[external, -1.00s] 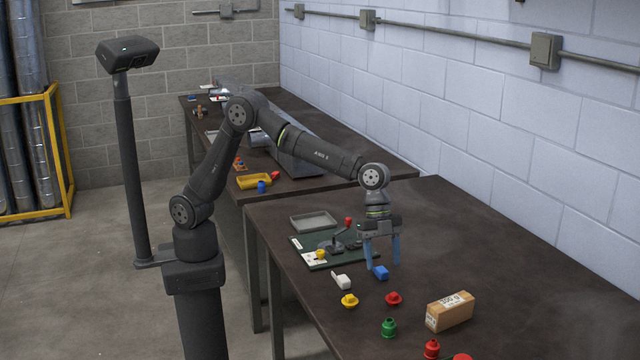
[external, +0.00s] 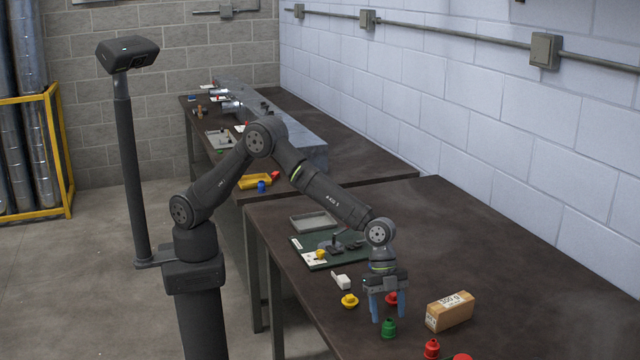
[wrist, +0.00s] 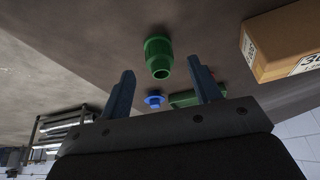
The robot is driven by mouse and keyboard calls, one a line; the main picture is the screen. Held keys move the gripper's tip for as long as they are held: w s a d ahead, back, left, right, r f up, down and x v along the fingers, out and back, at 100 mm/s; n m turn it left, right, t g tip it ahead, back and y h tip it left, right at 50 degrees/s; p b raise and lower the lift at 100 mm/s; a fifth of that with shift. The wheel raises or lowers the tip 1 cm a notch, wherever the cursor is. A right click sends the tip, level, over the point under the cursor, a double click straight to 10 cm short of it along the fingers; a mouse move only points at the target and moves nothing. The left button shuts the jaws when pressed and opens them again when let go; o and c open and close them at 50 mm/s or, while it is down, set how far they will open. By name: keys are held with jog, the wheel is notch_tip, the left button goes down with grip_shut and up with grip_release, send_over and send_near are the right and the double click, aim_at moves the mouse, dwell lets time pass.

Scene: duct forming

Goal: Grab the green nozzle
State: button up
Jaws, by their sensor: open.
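The green nozzle (external: 388,329) stands on the dark table, right by the fingertips of my gripper (external: 389,312) in the external view. My gripper is open, with its two blue fingers pointing down and nothing held. In the wrist view the green nozzle (wrist: 158,57) lies just beyond the tips of my open gripper (wrist: 163,75), roughly centred between the fingers. I cannot tell the exact height of the fingertips above the table.
A cardboard box (external: 450,311) stands to the right of the nozzle. A yellow piece (external: 349,300) and white piece (external: 341,282) lie to the left. Another red piece (external: 431,348) is nearer the front.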

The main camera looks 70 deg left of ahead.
aim_at(389, 319)
jog(key=x, duration=0.3)
jog(key=c, duration=1)
jog(key=shift+c, duration=0.2)
